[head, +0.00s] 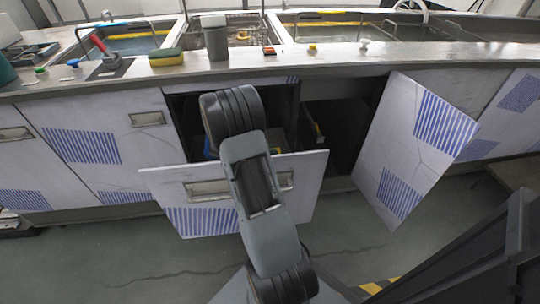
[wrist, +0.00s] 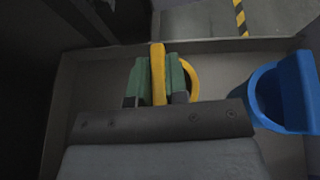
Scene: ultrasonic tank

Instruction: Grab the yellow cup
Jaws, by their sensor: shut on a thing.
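The yellow cup (wrist: 192,72) is in the middle of the wrist view, inside an open drawer (wrist: 75,85). My gripper (wrist: 158,78) has its green finger pads closed on either side of the cup's yellow wall. The curved rim shows to the right of the pads, and the lower part of the cup is hidden by my gripper. I cannot tell whether the cup touches the drawer floor. In the head view my arm reaches down behind the drawer front (head: 310,172) and hides the gripper.
A blue cup (wrist: 305,90) stands close to the right in the drawer. An open cabinet door (head: 405,150) is right of the drawer. The counter above holds a grey cup (head: 216,42), a sponge (head: 166,57) and small knobs, with tanks behind.

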